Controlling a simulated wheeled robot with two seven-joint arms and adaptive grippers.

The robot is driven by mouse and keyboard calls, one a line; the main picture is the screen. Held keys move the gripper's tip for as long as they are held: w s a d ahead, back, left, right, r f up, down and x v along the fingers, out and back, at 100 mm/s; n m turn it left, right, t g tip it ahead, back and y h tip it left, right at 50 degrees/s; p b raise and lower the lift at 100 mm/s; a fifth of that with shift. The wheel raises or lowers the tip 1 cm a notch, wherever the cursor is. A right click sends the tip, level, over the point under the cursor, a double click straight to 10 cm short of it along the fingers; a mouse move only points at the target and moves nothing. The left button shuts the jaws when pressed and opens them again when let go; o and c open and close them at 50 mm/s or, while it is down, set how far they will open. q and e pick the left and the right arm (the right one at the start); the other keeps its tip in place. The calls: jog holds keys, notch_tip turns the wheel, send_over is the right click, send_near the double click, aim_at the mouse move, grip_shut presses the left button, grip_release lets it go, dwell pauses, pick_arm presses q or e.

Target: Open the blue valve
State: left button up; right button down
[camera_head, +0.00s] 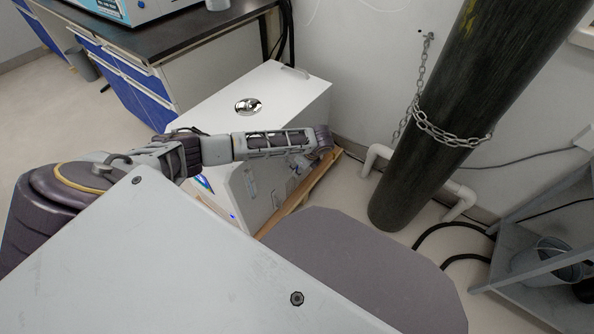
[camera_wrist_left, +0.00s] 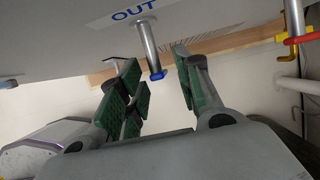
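The blue valve part (camera_wrist_left: 157,75) shows in the left wrist view as a blue end on a short metal pipe below the blue "OUT" label (camera_wrist_left: 135,12). In the head view my left gripper (camera_head: 301,165) is beside the distiller's near right side, and the valve cannot be made out. My right gripper is not in view.
Red (camera_wrist_left: 302,38) and yellow (camera_wrist_left: 283,36) handles show right of the blue end. A dark gas cylinder (camera_head: 455,100) with a chain (camera_head: 440,135) stands to the right. A metal shelf (camera_head: 540,255) is at far right.

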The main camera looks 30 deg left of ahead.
pick_arm(q)
jog(key=shift+b+x, duration=0.4)
jog(key=shift+x, duration=0.7)
grip_shut()
